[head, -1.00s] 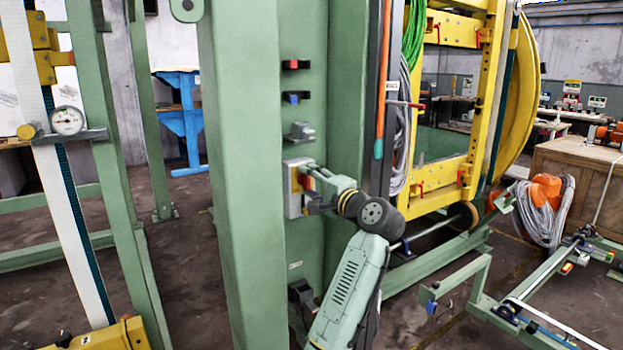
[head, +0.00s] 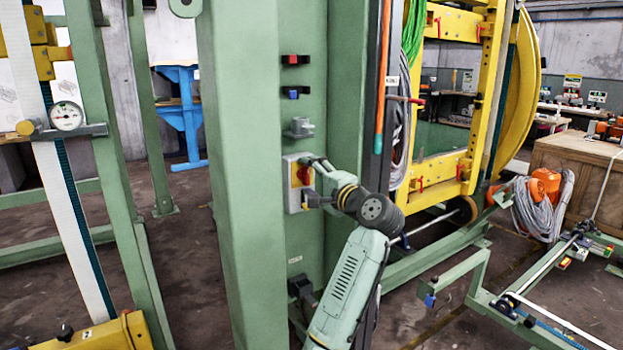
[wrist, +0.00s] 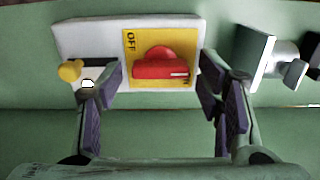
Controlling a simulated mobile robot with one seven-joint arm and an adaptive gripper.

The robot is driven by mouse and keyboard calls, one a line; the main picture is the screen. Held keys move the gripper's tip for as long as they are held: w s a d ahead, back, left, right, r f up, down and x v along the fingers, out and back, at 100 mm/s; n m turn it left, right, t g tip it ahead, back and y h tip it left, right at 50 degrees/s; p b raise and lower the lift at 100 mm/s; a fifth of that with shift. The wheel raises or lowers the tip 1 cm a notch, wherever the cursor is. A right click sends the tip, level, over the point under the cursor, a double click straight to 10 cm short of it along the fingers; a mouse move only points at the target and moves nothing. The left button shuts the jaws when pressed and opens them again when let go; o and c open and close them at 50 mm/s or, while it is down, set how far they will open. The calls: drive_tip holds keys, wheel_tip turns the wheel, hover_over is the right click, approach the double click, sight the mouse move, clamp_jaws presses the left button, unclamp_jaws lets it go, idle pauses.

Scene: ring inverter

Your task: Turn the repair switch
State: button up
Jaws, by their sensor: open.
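The repair switch is a red rotary knob (wrist: 160,63) on a yellow plate (wrist: 131,45) marked "OFF", set on a pale grey box. In the head view the box (head: 293,200) is mounted on the green column, and the red knob (head: 303,174) is partly hidden by my gripper. In the wrist view my gripper (wrist: 165,95) is open, with one finger on each side of the knob and a gap to it on both sides. A small yellow knob (wrist: 70,71) sits on the box at the left, close to the left finger.
A grey socket fitting (head: 299,128) sits on the column above the box; in the wrist view a grey fitting (wrist: 285,65) lies just right of the right finger. Red (head: 296,59) and blue (head: 295,92) connectors are higher up. Hanging cables (head: 399,140) are to the right.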

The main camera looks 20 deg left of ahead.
drive_tip(key=v, duration=1.2)
drive_tip(key=shift+s, duration=0.1)
